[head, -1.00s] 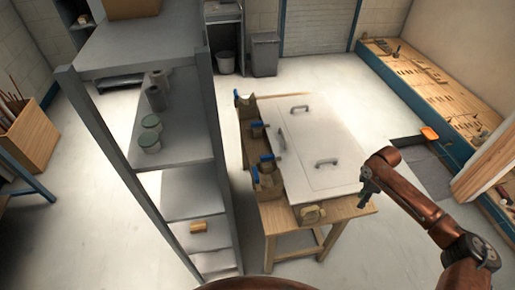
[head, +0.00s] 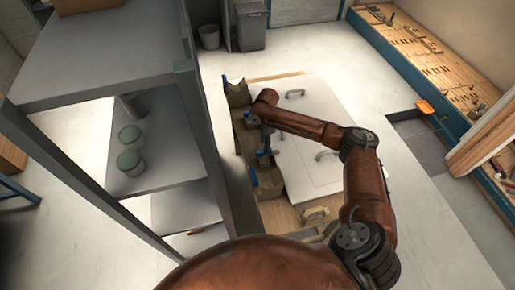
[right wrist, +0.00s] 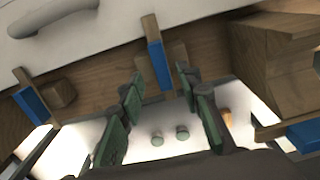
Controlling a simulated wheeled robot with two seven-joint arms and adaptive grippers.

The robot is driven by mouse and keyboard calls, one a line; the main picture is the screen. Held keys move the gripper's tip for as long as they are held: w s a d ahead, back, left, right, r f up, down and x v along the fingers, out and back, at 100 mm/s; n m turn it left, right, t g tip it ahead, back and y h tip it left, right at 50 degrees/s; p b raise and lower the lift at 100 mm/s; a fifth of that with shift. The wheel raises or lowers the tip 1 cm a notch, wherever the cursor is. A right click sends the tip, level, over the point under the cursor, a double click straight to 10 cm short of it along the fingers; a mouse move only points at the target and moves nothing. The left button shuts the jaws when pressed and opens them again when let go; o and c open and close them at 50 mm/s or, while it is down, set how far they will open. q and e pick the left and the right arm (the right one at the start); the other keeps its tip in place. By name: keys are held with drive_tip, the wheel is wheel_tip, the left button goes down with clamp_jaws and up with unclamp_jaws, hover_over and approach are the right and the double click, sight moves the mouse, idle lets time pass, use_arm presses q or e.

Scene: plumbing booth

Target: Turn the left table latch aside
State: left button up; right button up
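Several wooden latches with blue ends line the left edge of the wooden table (head: 285,215); I cannot tell which is the left one. In the head view one latch (head: 252,177) is near the table's front-left corner and another (head: 235,81) is at the far corner. My right gripper (head: 266,147) points down over the middle of this edge, beside a blue end. In the right wrist view its green fingers (right wrist: 161,77) are apart, with a blue-ended latch (right wrist: 158,64) between and just beyond the tips. Contact is unclear. My left gripper is out of view.
A white panel (head: 315,178) with grey handles lies on the table. A grey shelf unit (head: 150,210) with green-lidded pots (head: 129,160) stands close on the left. A low wooden bench (head: 425,70) runs along the right wall. Floor right of the table is mostly clear.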

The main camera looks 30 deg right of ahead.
sight(264, 153)
wheel_tip(264, 153, down, 6)
drive_tip(key=shift+a+r, duration=0.15)
drive_tip(key=shift+c, duration=0.3)
clamp_jaws()
idle(0.5)
